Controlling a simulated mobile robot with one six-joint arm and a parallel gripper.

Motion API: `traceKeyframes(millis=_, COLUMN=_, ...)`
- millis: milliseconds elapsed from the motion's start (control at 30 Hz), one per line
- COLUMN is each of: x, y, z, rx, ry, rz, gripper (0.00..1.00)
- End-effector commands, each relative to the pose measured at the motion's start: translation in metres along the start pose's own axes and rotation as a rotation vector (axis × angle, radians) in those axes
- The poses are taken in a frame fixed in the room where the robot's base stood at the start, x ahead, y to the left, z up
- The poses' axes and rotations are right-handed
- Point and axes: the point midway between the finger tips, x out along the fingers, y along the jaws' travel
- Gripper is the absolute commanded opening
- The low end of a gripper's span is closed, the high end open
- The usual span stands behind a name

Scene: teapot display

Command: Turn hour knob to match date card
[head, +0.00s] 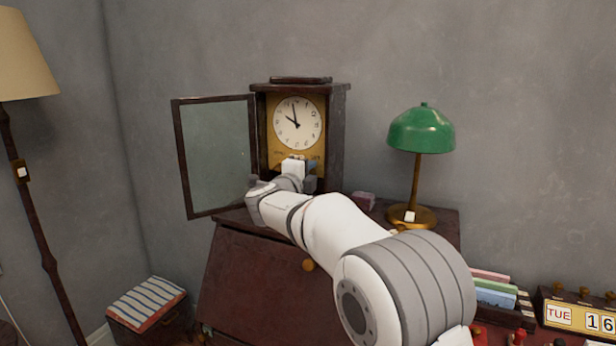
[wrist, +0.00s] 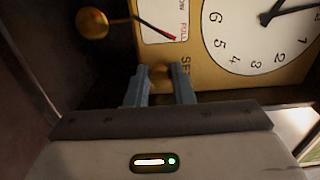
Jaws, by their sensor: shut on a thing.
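A wooden clock (head: 341,135) stands on the cabinet top with its glass door (head: 216,155) swung open to the left. Its white dial (head: 308,134) shows the short hand near 10 and the long hand close to 12. In the wrist view my gripper (wrist: 160,70) is shut on a small brass knob (wrist: 160,78) on the gold face plate, beside lettering that begins "SE". Part of the dial (wrist: 255,52) shows turned sideways there. My wrist hides the knob in the head view.
A brass pendulum bob (wrist: 92,23) hangs left of the knob, near a small gauge (wrist: 160,20) with a red needle. A green lamp (head: 421,130) and a small reddish box (head: 363,201) stand right of the clock. A striped box (head: 146,303) sits lower left.

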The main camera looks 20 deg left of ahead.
Motion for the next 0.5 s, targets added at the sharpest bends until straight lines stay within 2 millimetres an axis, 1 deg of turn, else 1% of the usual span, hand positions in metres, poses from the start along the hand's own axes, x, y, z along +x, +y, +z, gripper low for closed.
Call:
traceKeyframes(millis=400, x=0.0001, y=0.0017, z=-0.0001, rx=0.005, ry=0.001, rz=0.002, gripper=0.00)
traceKeyframes(millis=433, x=0.0001, y=0.0017, z=-0.0001, rx=0.004, ry=0.001, rz=0.002, gripper=0.24)
traceKeyframes(millis=500, x=0.0001, y=0.0016, z=-0.0001, rx=0.004, ry=0.001, rz=0.002, gripper=0.30)
